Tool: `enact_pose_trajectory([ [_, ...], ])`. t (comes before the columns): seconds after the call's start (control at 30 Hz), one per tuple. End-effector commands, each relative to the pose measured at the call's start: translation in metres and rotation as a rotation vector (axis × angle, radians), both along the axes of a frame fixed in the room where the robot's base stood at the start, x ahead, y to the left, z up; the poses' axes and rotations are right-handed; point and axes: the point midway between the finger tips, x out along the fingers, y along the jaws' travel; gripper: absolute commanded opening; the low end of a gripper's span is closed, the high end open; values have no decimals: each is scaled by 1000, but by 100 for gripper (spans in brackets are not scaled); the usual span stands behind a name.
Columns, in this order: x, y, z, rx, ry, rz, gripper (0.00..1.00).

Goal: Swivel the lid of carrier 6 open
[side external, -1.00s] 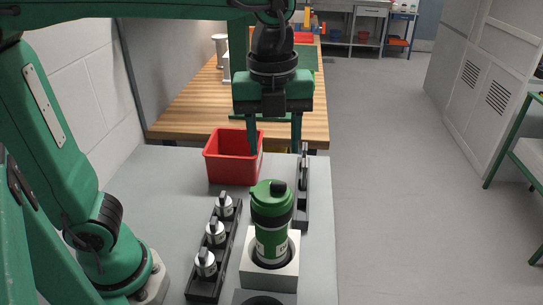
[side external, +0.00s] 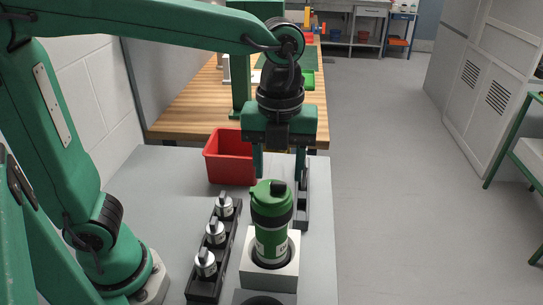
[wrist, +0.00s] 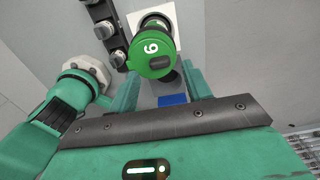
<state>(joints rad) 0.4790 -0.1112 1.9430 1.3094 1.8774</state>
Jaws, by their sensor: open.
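Carrier 6 (side external: 271,235) is a green upright canister with a white label and a dark band, seated in a pale square block (side external: 270,275). In the wrist view the lid (wrist: 150,47) shows a white "6" and the dark tab faces my gripper. My gripper (side external: 280,174) is open and empty, pointing down just behind and above the lid. In the wrist view my gripper (wrist: 163,88) has its fingers spread below the lid, one towards each side, with no clear contact.
A black rack (side external: 228,240) with silver knobbed pieces stands left of the carrier. Another dark rack (side external: 303,205) stands behind to the right, partly hidden by my gripper. A red bin (side external: 228,160) is at the back left. The grey table (side external: 160,200) is clear at left.

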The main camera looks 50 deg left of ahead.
Motion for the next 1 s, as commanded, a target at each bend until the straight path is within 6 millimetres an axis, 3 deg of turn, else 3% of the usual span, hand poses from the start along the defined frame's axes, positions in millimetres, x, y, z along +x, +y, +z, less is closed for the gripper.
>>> enact_pose_trajectory([
  [0.23, 0, 0, -23, 1, 2, 0, 49],
  [0.6, 0, 0, -28, 0, 0, 0, 49],
  [0.83, 0, 0, -28, 0, 0, 0, 6],
  [1.0, 0, 0, -27, 0, 0, 3, 4],
])
